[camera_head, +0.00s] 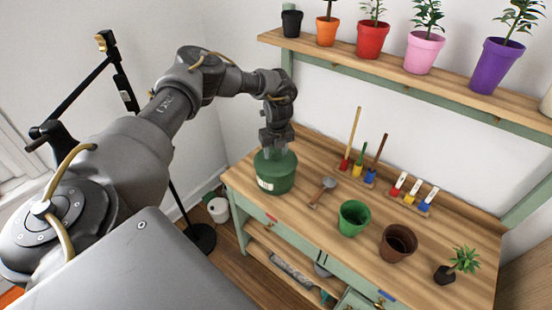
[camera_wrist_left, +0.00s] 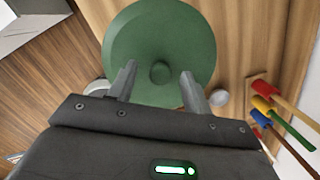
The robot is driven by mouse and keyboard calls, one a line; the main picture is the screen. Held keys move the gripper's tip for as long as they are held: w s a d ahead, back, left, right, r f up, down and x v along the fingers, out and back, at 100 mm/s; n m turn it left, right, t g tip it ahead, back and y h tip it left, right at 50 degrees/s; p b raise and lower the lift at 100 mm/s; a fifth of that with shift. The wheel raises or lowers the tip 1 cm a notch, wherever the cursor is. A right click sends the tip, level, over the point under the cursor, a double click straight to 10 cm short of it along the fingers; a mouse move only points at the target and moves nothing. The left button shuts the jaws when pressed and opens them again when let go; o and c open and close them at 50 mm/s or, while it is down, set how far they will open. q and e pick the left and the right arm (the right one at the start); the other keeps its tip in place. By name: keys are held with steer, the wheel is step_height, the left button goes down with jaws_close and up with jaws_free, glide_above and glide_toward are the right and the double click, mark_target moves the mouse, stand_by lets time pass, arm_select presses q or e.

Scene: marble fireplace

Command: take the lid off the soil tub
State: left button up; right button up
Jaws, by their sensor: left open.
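The soil tub (camera_head: 277,180) is a round green tub with a pale label, standing at the left end of the wooden bench. Its green lid (camera_head: 268,156) is on top; the left wrist view shows the lid (camera_wrist_left: 135,48) from above with a round knob (camera_wrist_left: 159,72) at its middle. My left gripper (camera_head: 274,143) points down just over the lid. In the left wrist view the two fingers (camera_wrist_left: 158,80) are open, one on each side of the knob, with a gap to it. I cannot tell how far the fingertips are above the lid. My right gripper is not in view.
On the bench (camera_head: 300,224) are a trowel (camera_head: 322,191), a green pot (camera_head: 353,217), a brown pot (camera_head: 397,243) and a small plant (camera_head: 457,264). Racks of coloured tools (camera_head: 365,165) stand at the back. A shelf (camera_head: 400,77) with potted plants runs above.

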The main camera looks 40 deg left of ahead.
arm_select(q)
steer(key=c, duration=0.5)
jaws_close()
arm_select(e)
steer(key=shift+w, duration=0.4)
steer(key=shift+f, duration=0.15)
